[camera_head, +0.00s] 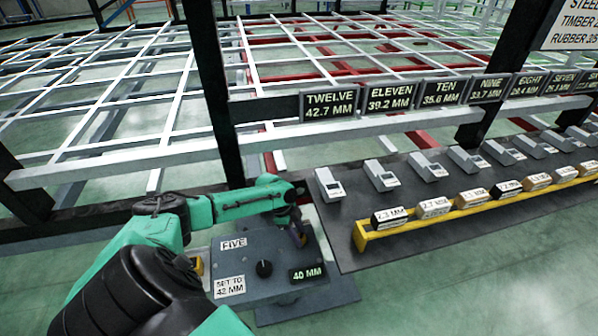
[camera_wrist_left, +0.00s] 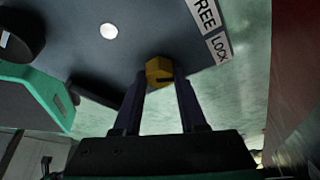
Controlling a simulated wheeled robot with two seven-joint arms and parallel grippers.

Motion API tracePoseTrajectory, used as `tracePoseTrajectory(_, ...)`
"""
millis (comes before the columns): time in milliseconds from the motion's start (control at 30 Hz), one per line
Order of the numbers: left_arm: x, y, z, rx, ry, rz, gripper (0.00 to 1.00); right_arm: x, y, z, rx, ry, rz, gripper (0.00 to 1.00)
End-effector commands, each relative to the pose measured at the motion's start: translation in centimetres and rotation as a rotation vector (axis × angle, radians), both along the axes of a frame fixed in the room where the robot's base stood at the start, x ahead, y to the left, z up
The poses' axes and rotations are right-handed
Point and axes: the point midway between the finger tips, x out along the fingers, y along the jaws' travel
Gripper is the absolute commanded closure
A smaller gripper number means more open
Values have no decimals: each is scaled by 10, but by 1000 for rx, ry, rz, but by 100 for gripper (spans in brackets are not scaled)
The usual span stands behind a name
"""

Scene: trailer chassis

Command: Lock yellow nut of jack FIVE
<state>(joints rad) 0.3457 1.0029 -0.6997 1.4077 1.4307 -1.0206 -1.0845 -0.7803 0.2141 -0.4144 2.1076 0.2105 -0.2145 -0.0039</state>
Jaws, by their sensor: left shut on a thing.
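Jack FIVE (camera_head: 240,250) is a blue-grey box with a black knob (camera_head: 264,268), a "SET TO 42 MM" label (camera_head: 229,286) and a green display (camera_head: 306,273) reading 40 MM. My left gripper (camera_head: 299,236) is at its far right edge. In the left wrist view, the fingers (camera_wrist_left: 160,84) are shut on the yellow nut (camera_wrist_left: 159,70), which has a dark mark on its right side. A label with FREE and LOCK (camera_wrist_left: 211,30) is beside the nut. In the head view the nut is hidden by the gripper. My right gripper is not in view.
A dark bench (camera_head: 345,235) to the right holds several grey devices and a yellow rack (camera_head: 372,236) with labelled blocks. A black and white frame with millimetre signs (camera_head: 330,105) stands behind. A small yellow part (camera_head: 198,265) shows at the jack's left side.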

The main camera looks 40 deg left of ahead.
Motion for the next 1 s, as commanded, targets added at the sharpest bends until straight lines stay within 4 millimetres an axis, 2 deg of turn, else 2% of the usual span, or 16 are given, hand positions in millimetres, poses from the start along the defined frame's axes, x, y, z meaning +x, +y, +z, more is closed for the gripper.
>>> tracePoseTrajectory(67, 0, 0, 0, 0, 1, 0, 100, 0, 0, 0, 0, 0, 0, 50)
tracePoseTrajectory(100, 0, 0, 0, 0, 1, 0, 48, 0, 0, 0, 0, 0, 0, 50)
tracePoseTrajectory(133, 0, 0, 0, 0, 1, 0, 36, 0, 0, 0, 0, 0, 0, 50)
tracePoseTrajectory(167, 0, 0, 0, 0, 1, 0, 29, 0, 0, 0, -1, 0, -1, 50)
tracePoseTrajectory(667, 0, 0, 0, 1, 1, 3, 29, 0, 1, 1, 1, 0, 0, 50)
tracePoseTrajectory(833, -2, 0, 5, 2, 2, 104, 29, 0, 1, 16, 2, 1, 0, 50)
tracePoseTrajectory(1000, -4, -2, 8, 0, 3, 345, 29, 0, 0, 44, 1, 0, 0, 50)
